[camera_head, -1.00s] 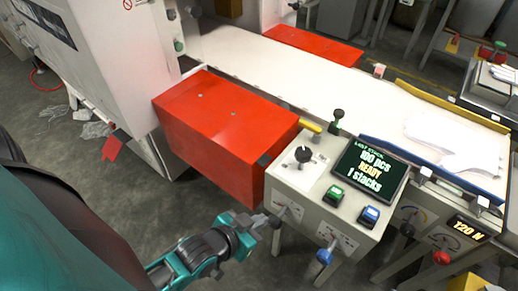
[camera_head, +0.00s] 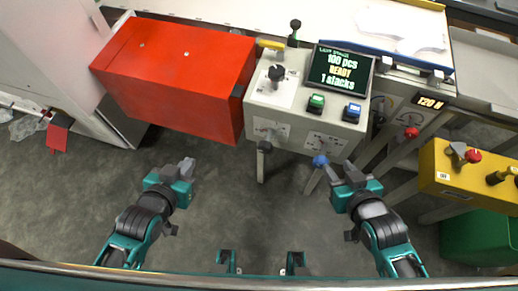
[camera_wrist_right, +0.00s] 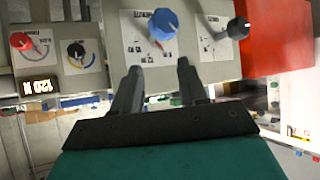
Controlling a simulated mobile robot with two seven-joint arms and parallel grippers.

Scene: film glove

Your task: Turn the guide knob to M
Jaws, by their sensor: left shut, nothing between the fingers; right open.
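A control box (camera_head: 305,135) has several knobs; I cannot read which is labelled guide. A blue knob (camera_head: 320,160) and a black knob (camera_head: 264,146) stick out of its front, each on a white dial plate. A black knob (camera_head: 276,72) stands on its top. My right gripper (camera_head: 337,171) is open, just in front of the blue knob. In the right wrist view the blue knob (camera_wrist_right: 163,25) lies beyond the gap between the open fingertips (camera_wrist_right: 160,68), with nothing visibly held. My left gripper (camera_head: 187,168) is shut and empty, below the red cover.
A red cover (camera_head: 175,80) stands left of the box. A screen (camera_head: 340,68) reads 100 pcs, READY, 1 stacks. Green (camera_head: 316,102) and blue (camera_head: 352,112) buttons sit below it. A red knob (camera_head: 411,132) and yellow box (camera_head: 465,175) are right. Floor in front is clear.

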